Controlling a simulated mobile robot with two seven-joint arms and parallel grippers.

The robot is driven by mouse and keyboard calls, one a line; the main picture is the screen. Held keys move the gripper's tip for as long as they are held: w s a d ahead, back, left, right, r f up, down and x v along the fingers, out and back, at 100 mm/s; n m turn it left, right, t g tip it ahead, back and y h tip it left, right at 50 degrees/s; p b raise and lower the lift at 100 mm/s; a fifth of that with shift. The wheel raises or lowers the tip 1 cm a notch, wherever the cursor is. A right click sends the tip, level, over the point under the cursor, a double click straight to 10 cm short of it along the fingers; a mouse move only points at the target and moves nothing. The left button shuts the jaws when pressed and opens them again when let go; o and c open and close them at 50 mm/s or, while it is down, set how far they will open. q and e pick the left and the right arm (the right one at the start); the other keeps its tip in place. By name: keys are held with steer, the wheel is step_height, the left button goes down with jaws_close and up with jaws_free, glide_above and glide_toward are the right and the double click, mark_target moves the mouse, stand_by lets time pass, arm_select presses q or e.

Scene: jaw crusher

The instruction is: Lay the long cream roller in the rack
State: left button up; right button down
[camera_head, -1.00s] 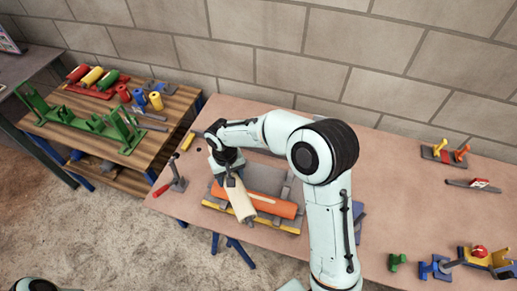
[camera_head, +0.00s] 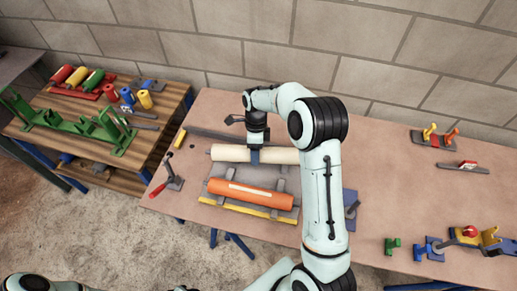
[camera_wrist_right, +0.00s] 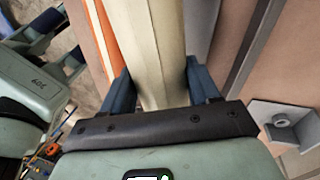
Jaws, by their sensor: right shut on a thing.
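The long cream roller (camera_head: 282,156) lies level across the back part of the rack, behind the orange roller. My right gripper (camera_head: 256,158) points down and is shut on the roller's middle. In the right wrist view the cream roller (camera_wrist_right: 155,40) runs between the two blue fingers of the gripper (camera_wrist_right: 161,85). The grey rack, with its yellow front strip (camera_head: 248,210), holds the orange roller (camera_head: 250,193) in front. Whether the cream roller rests in the rack's supports or hangs just above them cannot be told. My left gripper is out of view.
A red-handled clamp (camera_head: 171,182) stands left of the rack. A blue part (camera_head: 350,204) lies to its right, partly behind my arm. Coloured fixtures (camera_head: 480,238) sit at the far right. A wooden bench (camera_head: 150,128) with coloured rollers and a green rack stands at left.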

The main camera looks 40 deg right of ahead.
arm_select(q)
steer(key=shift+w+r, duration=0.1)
arm_select(e)
steer(key=shift+d+m+y, duration=0.3)
steer(key=shift+d+m, duration=0.25)
steer(key=shift+m, duration=0.65)
steer(key=shift+r, duration=0.1)
steer(key=shift+f, duration=0.65)
steer(key=shift+x, duration=1.05)
steer(key=shift+w+d+f+b, duration=0.1)
steer(key=shift+f+b, duration=0.15)
steer(key=shift+f, duration=0.35)
steer(key=shift+w+d+f+b, duration=0.1)
steer(key=shift+f+b, duration=0.15)
steer(key=shift+f, duration=0.4)
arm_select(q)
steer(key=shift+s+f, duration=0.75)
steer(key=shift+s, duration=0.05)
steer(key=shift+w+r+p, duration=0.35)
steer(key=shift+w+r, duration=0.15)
